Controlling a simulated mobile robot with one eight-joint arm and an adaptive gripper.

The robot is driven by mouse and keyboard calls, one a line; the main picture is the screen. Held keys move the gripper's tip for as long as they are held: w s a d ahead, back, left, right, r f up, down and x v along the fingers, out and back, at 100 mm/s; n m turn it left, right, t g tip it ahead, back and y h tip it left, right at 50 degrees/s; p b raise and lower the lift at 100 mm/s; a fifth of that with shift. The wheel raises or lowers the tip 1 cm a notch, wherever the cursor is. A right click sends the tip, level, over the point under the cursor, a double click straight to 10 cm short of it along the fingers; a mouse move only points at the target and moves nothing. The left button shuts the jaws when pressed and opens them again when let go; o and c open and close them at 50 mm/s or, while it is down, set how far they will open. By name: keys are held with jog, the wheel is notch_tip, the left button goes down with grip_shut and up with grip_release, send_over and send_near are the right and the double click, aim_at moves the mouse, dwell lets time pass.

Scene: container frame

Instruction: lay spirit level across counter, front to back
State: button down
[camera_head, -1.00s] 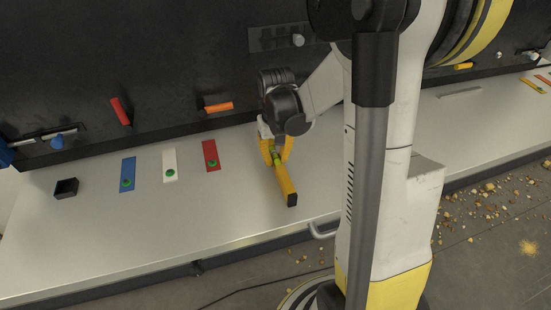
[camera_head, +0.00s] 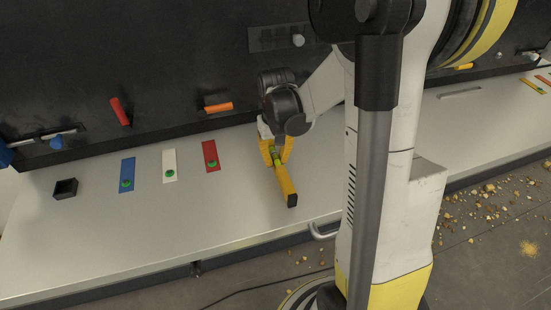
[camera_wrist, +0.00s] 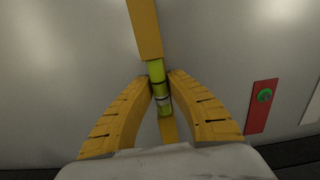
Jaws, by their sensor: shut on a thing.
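The yellow spirit level (camera_head: 287,184) has a black end cap and a green vial near its middle. It runs roughly front to back over the grey counter (camera_head: 235,210), its capped end toward the front edge. My gripper (camera_head: 277,155) is shut on it near the vial. In the wrist view the yellow fingers of my gripper (camera_wrist: 161,84) close on both sides of the green vial part of the spirit level (camera_wrist: 145,28). Its far end is hidden by my gripper in the head view. I cannot tell whether it touches the counter.
Red (camera_head: 210,153), white (camera_head: 169,163) and blue (camera_head: 127,172) strips with green discs lie to the left. A small black box (camera_head: 65,188) stands farther left. A dark back panel (camera_head: 180,60) with hung tools rises behind. Counter between the red strip and the level is clear.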

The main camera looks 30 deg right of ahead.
jog(key=shift+f+b, duration=0.55)
jog(key=shift+f, duration=0.05)
jog(key=c, duration=1.3)
grip_release()
jog(key=shift+r, duration=0.1)
notch_tip(320, 180, up, 12)
jog(key=shift+s, duration=0.1)
